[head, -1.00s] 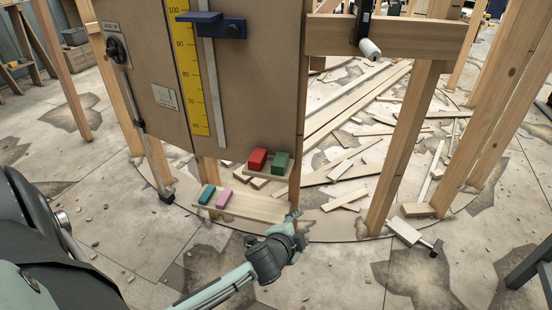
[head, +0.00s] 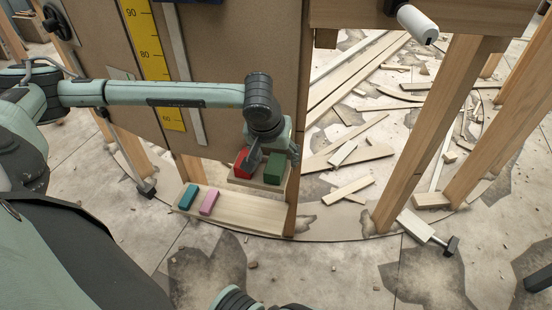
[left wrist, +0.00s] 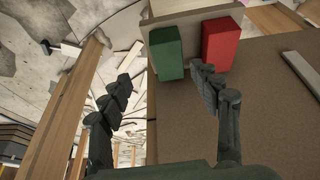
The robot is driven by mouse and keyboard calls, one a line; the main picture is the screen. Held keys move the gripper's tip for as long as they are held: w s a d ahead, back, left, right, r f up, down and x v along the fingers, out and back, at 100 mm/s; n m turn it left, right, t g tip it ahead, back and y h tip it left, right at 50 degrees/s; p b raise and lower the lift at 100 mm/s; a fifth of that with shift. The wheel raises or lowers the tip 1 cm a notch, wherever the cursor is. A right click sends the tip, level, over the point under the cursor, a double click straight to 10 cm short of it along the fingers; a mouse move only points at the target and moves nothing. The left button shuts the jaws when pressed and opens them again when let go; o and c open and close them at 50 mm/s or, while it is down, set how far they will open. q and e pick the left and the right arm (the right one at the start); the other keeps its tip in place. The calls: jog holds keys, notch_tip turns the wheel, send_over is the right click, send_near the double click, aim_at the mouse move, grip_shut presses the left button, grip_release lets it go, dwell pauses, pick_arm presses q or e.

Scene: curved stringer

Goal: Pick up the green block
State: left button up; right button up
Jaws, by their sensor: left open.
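The green block (head: 273,170) stands on a small wooden shelf (head: 244,181) at the lower edge of the brown panel, just right of the red block (head: 243,163). My left gripper (head: 273,157) is above and in front of it, its fingers spread and empty. One finger overlaps the red block in the head view. In the left wrist view, the green block (left wrist: 167,52) lies ahead of the open fingers, between their lines, with the red block (left wrist: 221,43) beside it. I see no contact with the green block.
A lower wooden shelf (head: 245,211) holds a teal block (head: 188,196) and a pink block (head: 209,202). A wooden post (head: 292,205) stands close right of the shelves. The tall brown panel (head: 232,60) rises behind my arm. Loose boards litter the floor beyond.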

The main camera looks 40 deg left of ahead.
aim_at(275, 163)
pick_arm(q)
jog(key=shift+w+a+f, duration=0.1)
jog(key=shift+w+a, duration=0.1)
jog(key=shift+a, duration=0.35)
jog(key=x, duration=0.7)
jog(key=shift+a, duration=0.25)
jog(key=shift+w, duration=0.1)
jog(key=c, duration=1.3)
jog(key=shift+o, duration=0.2)
